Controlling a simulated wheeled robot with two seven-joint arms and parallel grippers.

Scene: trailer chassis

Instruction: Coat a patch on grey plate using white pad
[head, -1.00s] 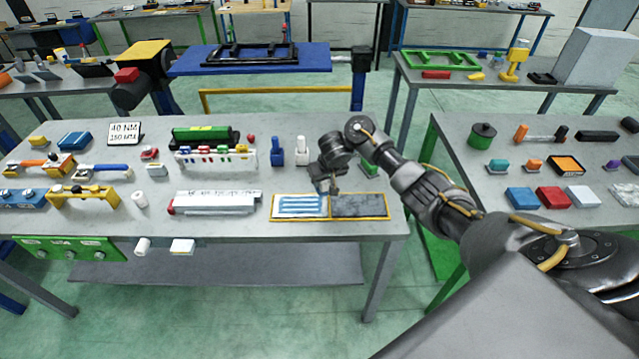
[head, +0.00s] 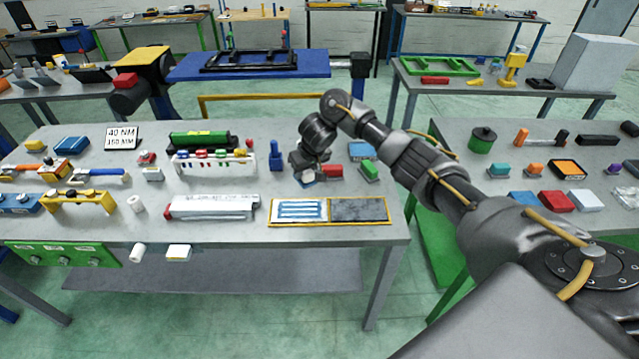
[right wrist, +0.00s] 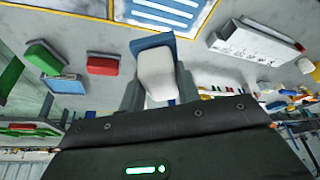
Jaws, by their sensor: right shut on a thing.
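My right gripper (head: 307,174) is over the table behind the framed board. It is shut on the white pad, which shows in the right wrist view as a white block (right wrist: 157,76) with a blue part (right wrist: 152,41) at its far end. In the head view the gripper mostly hides the pad; whether it touches the tabletop cannot be told. The grey plate (head: 358,210) is the right half of a yellow-edged board, bare and dark grey. The left half (head: 298,210) is white with blue stripes. My left gripper is not in view.
A blue handled piece (head: 276,157) stands left of my gripper. A red block (head: 332,171) and a green-and-grey piece (head: 369,172) are to its right. A white-and-grey long box (head: 212,207) lies left of the board. The table (head: 330,236) is bare in front of the board.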

